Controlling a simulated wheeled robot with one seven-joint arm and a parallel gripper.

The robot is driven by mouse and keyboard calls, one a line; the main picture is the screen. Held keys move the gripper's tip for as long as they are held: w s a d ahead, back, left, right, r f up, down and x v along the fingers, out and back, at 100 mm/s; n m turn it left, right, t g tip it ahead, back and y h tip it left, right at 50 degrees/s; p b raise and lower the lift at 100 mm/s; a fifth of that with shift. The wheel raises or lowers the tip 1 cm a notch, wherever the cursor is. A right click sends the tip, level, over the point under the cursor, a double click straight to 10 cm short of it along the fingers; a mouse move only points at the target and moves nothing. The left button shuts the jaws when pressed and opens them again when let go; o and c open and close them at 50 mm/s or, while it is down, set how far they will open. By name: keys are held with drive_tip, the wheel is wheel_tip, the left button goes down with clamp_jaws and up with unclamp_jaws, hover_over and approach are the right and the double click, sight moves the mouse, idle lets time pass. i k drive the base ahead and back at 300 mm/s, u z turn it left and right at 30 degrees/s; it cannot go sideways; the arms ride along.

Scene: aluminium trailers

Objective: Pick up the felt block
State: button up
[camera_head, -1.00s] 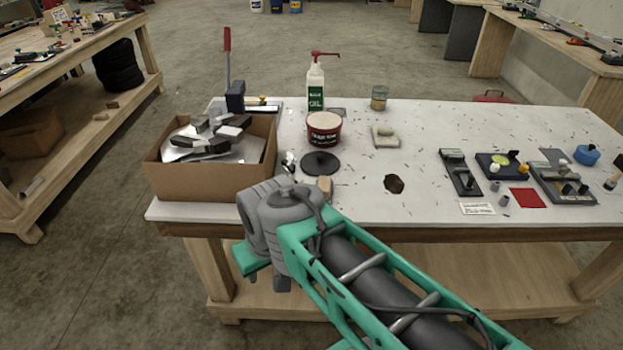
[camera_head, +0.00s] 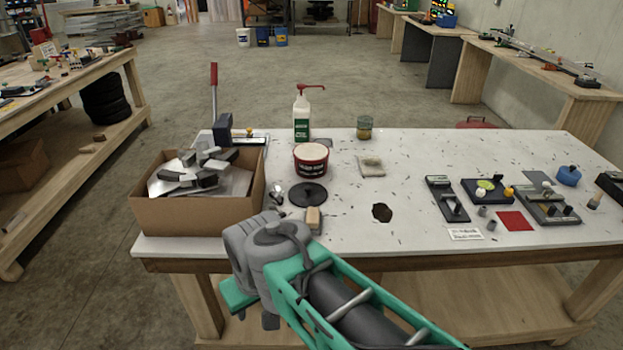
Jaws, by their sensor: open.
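A small tan block (camera_head: 313,218) stands near the front edge of the white worktable (camera_head: 345,225), just right of my arm's grey joint; it may be the felt block. A pale, flat pad-like piece (camera_head: 370,166) lies farther back, and I cannot tell whether it is felt. My green and grey arm reaches in from the lower right and covers part of the table's front edge. The end of my arm is hidden behind and below its joint, so my gripper's fingers do not show. Nothing is seen touching the tan block.
A cardboard box (camera_head: 190,218) of metal offcuts stands at the left. A black disc (camera_head: 307,195), a dark red tub (camera_head: 311,161) and an oil bottle (camera_head: 302,118) stand behind the block. Fixtures (camera_head: 447,200) fill the right side.

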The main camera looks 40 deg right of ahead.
sight(313, 217)
drive_tip(key=u, duration=3)
drive_tip(key=k, duration=1)
drive_tip(key=z, duration=0.85)
